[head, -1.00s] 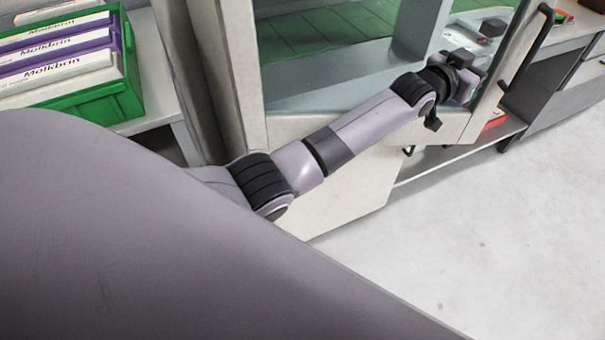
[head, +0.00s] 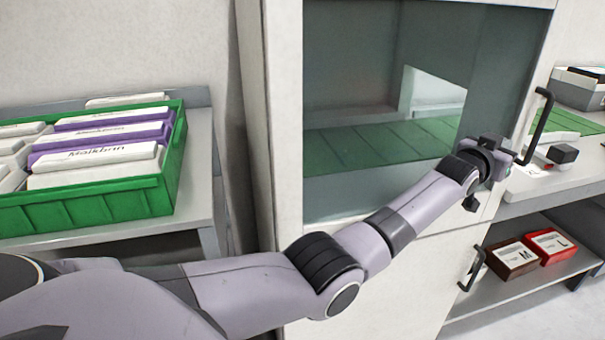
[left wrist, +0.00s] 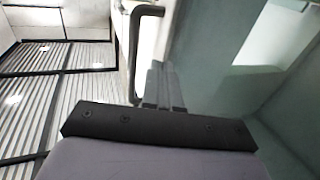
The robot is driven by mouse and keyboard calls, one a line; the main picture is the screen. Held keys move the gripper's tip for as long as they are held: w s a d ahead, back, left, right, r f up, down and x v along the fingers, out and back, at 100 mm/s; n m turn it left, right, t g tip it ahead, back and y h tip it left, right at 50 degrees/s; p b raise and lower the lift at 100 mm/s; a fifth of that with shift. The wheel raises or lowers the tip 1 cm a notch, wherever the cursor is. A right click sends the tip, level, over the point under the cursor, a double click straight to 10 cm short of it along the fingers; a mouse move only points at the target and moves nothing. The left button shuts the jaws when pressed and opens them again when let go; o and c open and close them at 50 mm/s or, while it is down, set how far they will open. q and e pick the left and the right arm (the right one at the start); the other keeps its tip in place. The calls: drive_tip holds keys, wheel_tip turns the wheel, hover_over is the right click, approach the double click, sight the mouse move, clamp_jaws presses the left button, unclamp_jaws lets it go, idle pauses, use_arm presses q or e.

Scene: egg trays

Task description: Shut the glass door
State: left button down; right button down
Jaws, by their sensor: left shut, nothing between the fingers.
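The glass door (head: 380,210) fronts a tall white cabinet in the head view, with a black bar handle (head: 541,122) on its right edge. The door looks in line with the cabinet front, but I cannot tell whether it is fully flush. My left gripper (head: 514,160) is at the door's right side, just left of the handle's lower part; its fingers are hard to make out there. In the left wrist view the gripper (left wrist: 160,85) is shut and empty, pointing along the door beside the handle (left wrist: 137,45). Contact with the door cannot be told. My right gripper is out of view.
A green crate (head: 100,205) of white and purple cartons stands on a table at left. A lower black handle (head: 472,270) sticks out below the door. Right of the cabinet, a shelf holds a brown box (head: 511,257) and a red box (head: 551,246).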

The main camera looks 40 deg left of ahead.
use_arm(q)
drive_tip(key=shift+w+a+r+y, duration=0.1)
drive_tip(key=shift+w+a+y, duration=0.3)
drive_tip(key=shift+a, duration=0.3)
drive_tip(key=shift+a+r, duration=0.1)
drive_tip(key=shift+a, duration=0.05)
